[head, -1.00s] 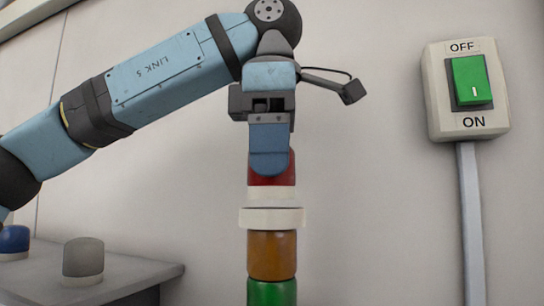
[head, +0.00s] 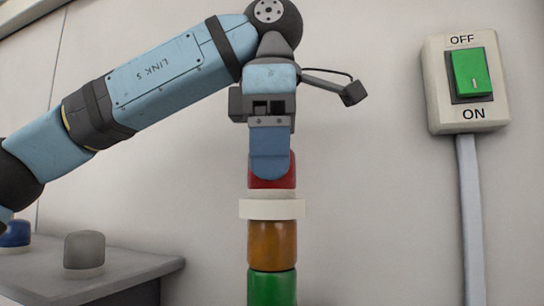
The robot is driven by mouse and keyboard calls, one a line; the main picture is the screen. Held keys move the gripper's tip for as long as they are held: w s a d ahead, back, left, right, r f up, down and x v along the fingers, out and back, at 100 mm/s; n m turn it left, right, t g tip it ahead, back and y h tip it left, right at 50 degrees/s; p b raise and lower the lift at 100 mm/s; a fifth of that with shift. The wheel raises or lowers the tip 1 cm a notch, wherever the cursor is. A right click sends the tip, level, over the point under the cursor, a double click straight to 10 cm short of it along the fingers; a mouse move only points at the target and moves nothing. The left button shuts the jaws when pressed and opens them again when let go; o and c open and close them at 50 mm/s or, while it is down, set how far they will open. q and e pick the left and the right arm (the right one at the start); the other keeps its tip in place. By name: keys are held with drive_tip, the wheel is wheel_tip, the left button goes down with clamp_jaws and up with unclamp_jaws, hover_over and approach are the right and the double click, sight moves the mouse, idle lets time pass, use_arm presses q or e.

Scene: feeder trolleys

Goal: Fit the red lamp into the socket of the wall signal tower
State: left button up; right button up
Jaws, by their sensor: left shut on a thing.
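The signal tower stands in front of the wall, with an amber section (head: 272,245) above a green section (head: 271,287). Its cream socket ring (head: 271,209) is on top. My left gripper (head: 269,165) points down above the tower, shut on the red lamp (head: 285,178). The lamp is upright and lined up with the ring. A short band of its pale base shows just above the ring; the lower part of the base seems hidden by the ring. The finger covers much of the red dome. I cannot tell whether the lamp is fully seated. My right gripper is not in view.
A wall switch (head: 468,83) with a green rocker, marked OFF and ON, is at the right, with a conduit below it. A grey shelf (head: 120,277) at lower left holds a grey lamp (head: 84,250) and a blue lamp (head: 14,233).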

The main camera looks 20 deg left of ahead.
use_arm(q)
drive_tip(key=shift+f, duration=0.5)
drive_tip(key=o, duration=1)
drive_tip(key=shift+r, duration=0.25)
wheel_tip(320, 180, up, 5)
drive_tip(key=shift+p, duration=0.4)
wheel_tip(320, 180, up, 6)
drive_tip(key=shift+r, duration=0.1)
wheel_tip(320, 180, up, 2)
drive_tip(key=shift+r, duration=0.1)
